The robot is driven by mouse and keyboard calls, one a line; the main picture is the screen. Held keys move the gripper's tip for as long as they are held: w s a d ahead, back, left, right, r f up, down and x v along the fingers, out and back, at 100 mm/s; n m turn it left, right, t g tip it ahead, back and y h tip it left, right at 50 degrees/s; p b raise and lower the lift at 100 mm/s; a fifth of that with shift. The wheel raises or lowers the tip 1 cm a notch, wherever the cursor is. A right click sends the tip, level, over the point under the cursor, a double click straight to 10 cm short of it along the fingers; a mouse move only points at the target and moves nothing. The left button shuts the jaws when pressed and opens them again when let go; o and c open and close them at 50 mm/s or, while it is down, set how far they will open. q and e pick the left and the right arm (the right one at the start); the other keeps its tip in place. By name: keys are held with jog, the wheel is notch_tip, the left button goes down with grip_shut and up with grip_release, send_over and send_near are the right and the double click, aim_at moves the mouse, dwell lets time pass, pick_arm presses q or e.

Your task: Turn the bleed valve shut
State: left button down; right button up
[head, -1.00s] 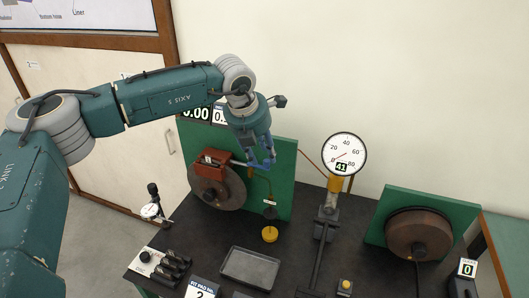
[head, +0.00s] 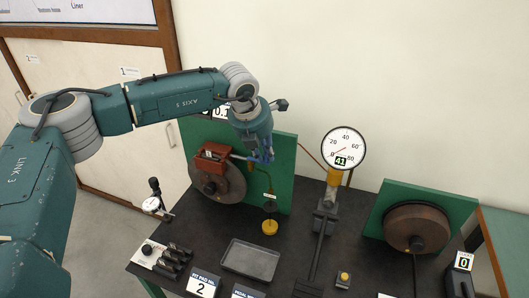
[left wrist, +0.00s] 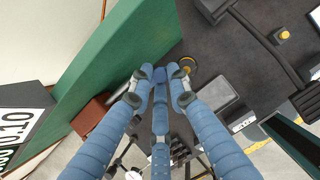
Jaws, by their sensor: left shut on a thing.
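A red-brown caliper (head: 211,152) sits over the rim of a dark disc (head: 222,183) in front of a green panel. A thin grey bar (head: 238,157) runs from the caliper towards my left gripper (head: 264,157). My left gripper's blue fingers are shut on the bar's free end. The caliper also shows there (left wrist: 90,117). The bleed valve itself is too small to make out, and the fingers hide the bar's end. My right gripper is not in view.
A pressure gauge (head: 344,146) reading 41 stands to the right of the green panel (head: 284,180). A yellow cup (head: 270,228), an empty grey tray (head: 248,260) and a dial indicator (head: 152,204) stand on the black bench. A second disc (head: 417,230) is at the right.

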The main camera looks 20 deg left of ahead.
pick_arm(q)
jog(key=shift+s+a+f+m+h+b, duration=0.15)
jog(key=shift+s+m+h+b, duration=0.2)
jog(key=shift+m+b, duration=0.5)
jog(key=s+a+m+g+h, duration=0.2)
jog(key=a+m+g, duration=0.3)
jog(key=m, duration=1.1)
jog(key=shift+s+a+g, duration=0.3)
jog(key=shift+s+a, duration=0.05)
jog(key=shift+s, duration=0.15)
jog(key=shift+h, duration=0.25)
